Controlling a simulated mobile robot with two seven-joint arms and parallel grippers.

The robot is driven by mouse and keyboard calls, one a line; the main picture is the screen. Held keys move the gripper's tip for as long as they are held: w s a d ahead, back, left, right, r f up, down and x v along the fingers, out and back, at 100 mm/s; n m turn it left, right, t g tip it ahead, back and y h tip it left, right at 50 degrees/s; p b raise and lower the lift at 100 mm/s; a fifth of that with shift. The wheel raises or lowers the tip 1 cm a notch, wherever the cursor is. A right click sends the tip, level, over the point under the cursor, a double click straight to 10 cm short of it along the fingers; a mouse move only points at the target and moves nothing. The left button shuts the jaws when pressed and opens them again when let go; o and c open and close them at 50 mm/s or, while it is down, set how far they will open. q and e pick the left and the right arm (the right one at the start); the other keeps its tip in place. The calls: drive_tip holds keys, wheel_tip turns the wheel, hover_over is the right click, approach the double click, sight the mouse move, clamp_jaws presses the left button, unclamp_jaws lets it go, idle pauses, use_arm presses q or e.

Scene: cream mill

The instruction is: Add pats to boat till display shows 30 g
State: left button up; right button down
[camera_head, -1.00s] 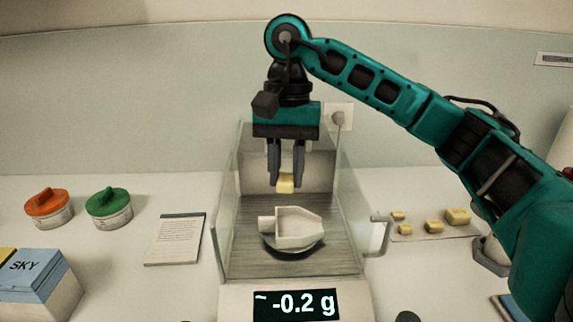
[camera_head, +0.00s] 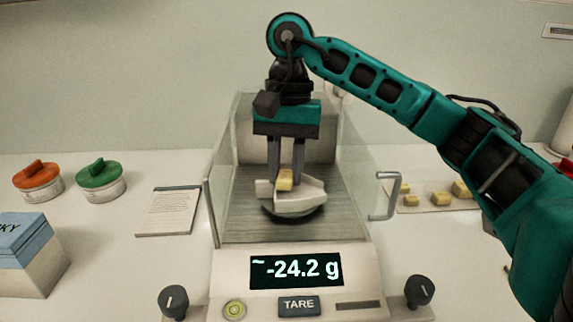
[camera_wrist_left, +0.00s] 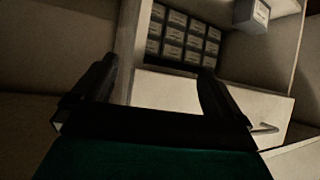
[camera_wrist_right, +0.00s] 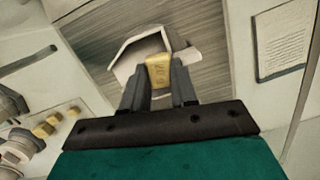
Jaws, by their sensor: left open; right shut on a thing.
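My right gripper (camera_head: 286,172) is shut on a yellow pat (camera_head: 285,183), which also shows between its fingers in the right wrist view (camera_wrist_right: 158,72). The pat is at the white boat (camera_head: 312,194), in front of its inside; I cannot tell whether they touch. The boat looks tilted over the dark round pan (camera_head: 292,216) of the balance; its contact with the pan is hard to see. The display (camera_head: 296,270) reads -24.2 g with a tilde before it. More pats (camera_head: 441,198) lie on a mat at the right. My left gripper (camera_wrist_left: 157,70) is open and empty.
Glass walls (camera_head: 222,190) flank the pan, with a handle (camera_head: 388,195) at the right. A TARE button (camera_head: 298,305) is below the display. Orange-lidded (camera_head: 38,181) and green-lidded (camera_head: 101,180) tubs, a notepad (camera_head: 168,211) and a blue-topped box (camera_head: 28,250) stand left.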

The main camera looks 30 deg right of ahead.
use_arm(q)
drive_tip(key=shift+f, duration=0.15)
use_arm(e)
drive_tip(key=shift+s+f, duration=0.2)
drive_tip(key=shift+f, duration=0.55)
use_arm(q)
drive_tip(key=shift+s, duration=0.1)
use_arm(e)
drive_tip(key=c, duration=0.8)
unclamp_jaws()
drive_tip(key=shift+r, duration=0.1)
use_arm(q)
drive_tip(key=r+p, duration=0.1)
drive_tip(key=p, duration=0.1)
drive_tip(key=a+r+p, duration=0.1)
drive_tip(key=r+p, duration=0.1)
drive_tip(key=p, duration=0.1)
drive_tip(key=shift+s+a+y+p, duration=0.35)
drive_tip(key=shift+s+y, duration=0.05)
use_arm(e)
wheel_tip(320, 180, up, 14)
drive_tip(key=w+d, duration=0.1)
drive_tip(key=shift+w+d, duration=0.15)
drive_tip(key=shift+d, duration=0.1)
